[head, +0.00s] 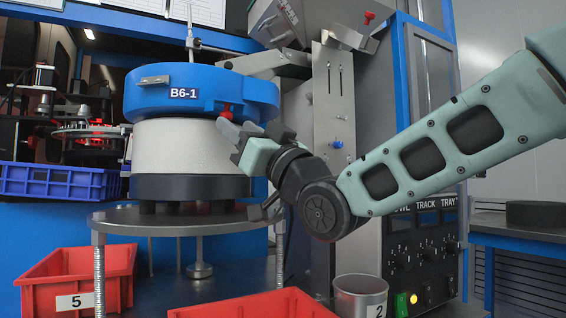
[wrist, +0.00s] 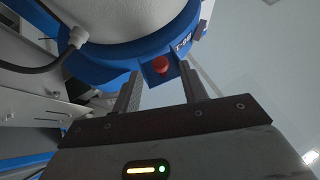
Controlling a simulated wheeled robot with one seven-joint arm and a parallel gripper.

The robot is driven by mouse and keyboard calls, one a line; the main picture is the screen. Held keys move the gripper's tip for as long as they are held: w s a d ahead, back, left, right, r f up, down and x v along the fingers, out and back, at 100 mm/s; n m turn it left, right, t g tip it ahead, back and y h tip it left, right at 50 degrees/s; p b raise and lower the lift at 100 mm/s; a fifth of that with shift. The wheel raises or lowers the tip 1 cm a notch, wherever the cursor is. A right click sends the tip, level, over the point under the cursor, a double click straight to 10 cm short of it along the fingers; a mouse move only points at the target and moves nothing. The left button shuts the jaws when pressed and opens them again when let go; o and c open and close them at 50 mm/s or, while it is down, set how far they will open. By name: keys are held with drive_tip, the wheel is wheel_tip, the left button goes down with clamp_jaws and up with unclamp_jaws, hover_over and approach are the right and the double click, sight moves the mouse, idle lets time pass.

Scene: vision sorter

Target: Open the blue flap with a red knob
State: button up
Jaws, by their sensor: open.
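The blue flap (wrist: 150,78) with its red knob (wrist: 160,67) sits on the rim of the blue bowl (wrist: 112,62). In the wrist view the knob is ahead of my gripper (wrist: 160,88), and lies between the lines of its two open fingers. In the head view the red knob (head: 227,108) shows at the front right of the blue bowl (head: 180,82), which is labelled B6-1. My gripper (head: 233,130) is just below the knob there, open and empty. I cannot tell whether a fingertip touches the knob. The flap looks closed, partly hidden in the head view.
A metal hopper (head: 300,18) with another red knob (head: 369,17) is above right. A steel plate (head: 327,120) stands behind my gripper. Below are a round table (head: 150,222), red bins (head: 110,262) and a metal cup (head: 358,290). A blue crate (head: 60,182) is at left.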

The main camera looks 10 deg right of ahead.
drive_tip(key=v, duration=1.4)
drive_tip(key=shift+s+d+f+p, duration=0.15)
drive_tip(key=shift+s+f+p, duration=0.1)
drive_tip(key=shift+p, duration=0.05)
